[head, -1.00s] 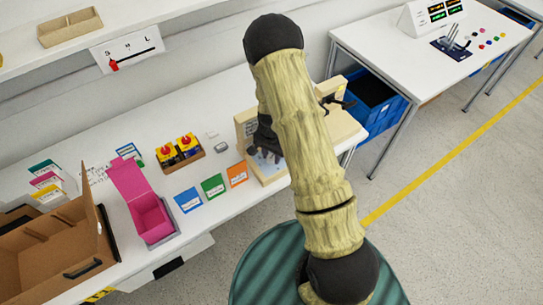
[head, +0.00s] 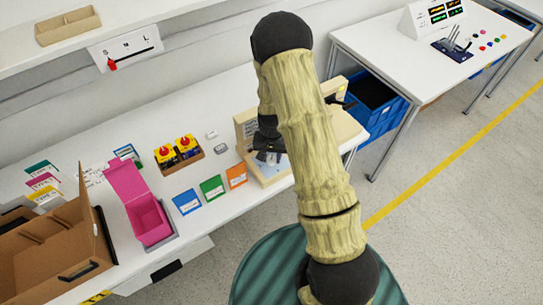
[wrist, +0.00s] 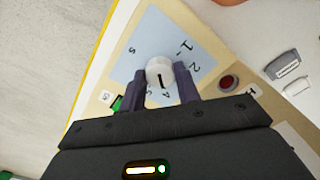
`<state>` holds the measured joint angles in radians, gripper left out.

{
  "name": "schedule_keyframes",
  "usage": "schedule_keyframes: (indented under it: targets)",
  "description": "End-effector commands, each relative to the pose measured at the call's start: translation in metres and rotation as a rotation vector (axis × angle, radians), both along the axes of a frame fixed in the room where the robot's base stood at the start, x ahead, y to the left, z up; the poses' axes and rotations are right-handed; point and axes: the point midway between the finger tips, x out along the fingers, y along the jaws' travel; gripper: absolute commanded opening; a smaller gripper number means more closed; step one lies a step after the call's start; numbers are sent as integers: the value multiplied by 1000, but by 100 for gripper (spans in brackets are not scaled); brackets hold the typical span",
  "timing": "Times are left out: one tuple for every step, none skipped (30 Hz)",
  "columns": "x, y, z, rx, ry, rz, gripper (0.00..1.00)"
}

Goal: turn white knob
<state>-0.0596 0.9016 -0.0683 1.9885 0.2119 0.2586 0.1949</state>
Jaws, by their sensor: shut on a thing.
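The white knob (wrist: 160,70) sits on a light-blue dial plate (wrist: 150,36) with printed numbers around it, in the wrist view. A dark line marks the knob's face. My gripper (wrist: 161,84) has one finger on each side of the knob and is shut on it. In the head view my gripper (head: 268,151) is at the wooden switch box (head: 243,128). My arm hides much of the box there, and the knob cannot be made out.
A red round button (wrist: 228,82) and a green piece (wrist: 117,103) are on the box near the knob. Orange, green and blue cards, a pink box (head: 148,222) and a cardboard box (head: 45,260) stand to the left on the white table. A blue crate (head: 375,105) is at right.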

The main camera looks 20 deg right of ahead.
Motion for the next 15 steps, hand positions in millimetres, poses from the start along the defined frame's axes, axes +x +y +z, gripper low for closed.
schedule_keyframes:
  targets:
    - [1, 0, 1, 0, -2, 0, 9]
    - [1, 0, 1, 0, -2, 0, 9]
    - [1, 0, 1, 0, -2, 0, 36]
    - [1, 0, 1, 0, -2, -1, 42]
    - [1, 0, 1, 0, -2, -1, 48]
    - [1, 0, 1, 0, -2, -1, 54]
    - [1, 0, 1, 0, -2, -1, 54]
    - [1, 0, 1, 1, -1, -1, 54]
    - [0, 0, 1, 0, -1, -1, 54]
    - [0, 0, 0, 0, -1, -1, 54]
    - [0, 0, 0, 0, -1, -1, 54]
    - [0, 0, 0, 0, -1, -1, 54]
    - [0, 0, 0, 0, -1, -1, 54]
    - [0, 0, 0, 0, -1, -1, 54]
    - [0, 0, 1, 0, -1, -1, 54]
